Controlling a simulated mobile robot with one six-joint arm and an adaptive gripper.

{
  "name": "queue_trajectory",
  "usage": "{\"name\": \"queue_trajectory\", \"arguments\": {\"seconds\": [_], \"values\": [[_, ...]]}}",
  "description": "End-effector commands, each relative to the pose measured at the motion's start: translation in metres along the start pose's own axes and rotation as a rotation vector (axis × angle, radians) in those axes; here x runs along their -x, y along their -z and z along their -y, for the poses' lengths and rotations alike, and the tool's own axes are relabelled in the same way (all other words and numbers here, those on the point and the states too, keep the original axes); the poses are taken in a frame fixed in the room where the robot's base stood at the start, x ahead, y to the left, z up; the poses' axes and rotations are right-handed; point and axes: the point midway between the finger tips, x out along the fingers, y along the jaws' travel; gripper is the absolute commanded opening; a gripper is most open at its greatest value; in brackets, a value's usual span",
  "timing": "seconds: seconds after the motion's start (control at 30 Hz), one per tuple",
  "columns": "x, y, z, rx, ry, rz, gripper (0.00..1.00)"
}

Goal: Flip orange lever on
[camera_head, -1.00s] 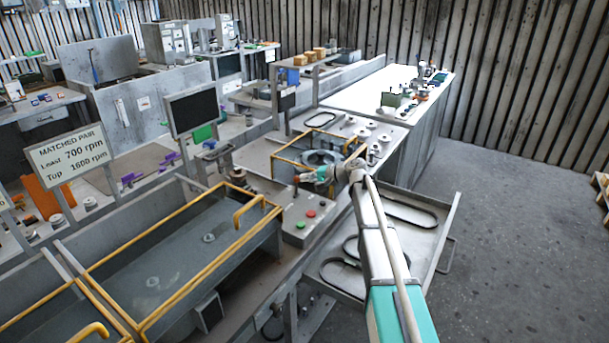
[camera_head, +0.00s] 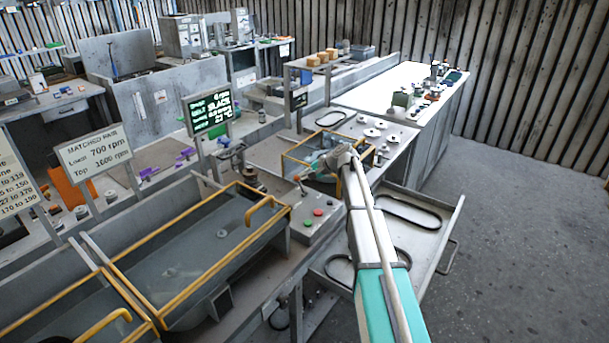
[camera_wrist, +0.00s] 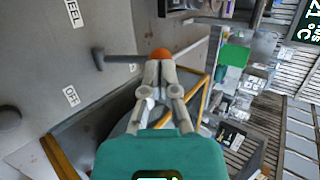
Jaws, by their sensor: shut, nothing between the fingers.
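The orange lever shows in the wrist view as a grey rod with an orange ball knob (camera_wrist: 160,54), rising from a dark pivot on a grey panel marked "WHEEL" and "OFF". In the head view its small knob (camera_head: 297,178) is beside the control box. My gripper (camera_wrist: 159,66) is shut and empty, its fingertips at the knob and overlapping it; I cannot tell if they touch. In the head view my gripper (camera_head: 308,172) is small and partly blends with the lever. The lit screen (camera_head: 208,112) shows green text including "BELT SLACK" and a low rpm reading.
The control box (camera_head: 312,224) has red and green buttons. A yellow-railed tank (camera_head: 200,250) lies left, and a yellow frame (camera_head: 290,157) surrounds the area beneath my wrist. A tray with belts (camera_head: 425,240) sits right. Open floor (camera_head: 520,240) lies beyond it.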

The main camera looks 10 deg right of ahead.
Motion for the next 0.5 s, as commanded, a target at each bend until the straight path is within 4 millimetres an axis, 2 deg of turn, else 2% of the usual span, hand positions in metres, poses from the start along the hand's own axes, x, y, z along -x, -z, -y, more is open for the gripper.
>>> {"name": "queue_trajectory", "arguments": {"seconds": [0.5], "values": [[0.019, 0.007, 0.005, -0.01, 0.004, -0.014, 0.0]]}}
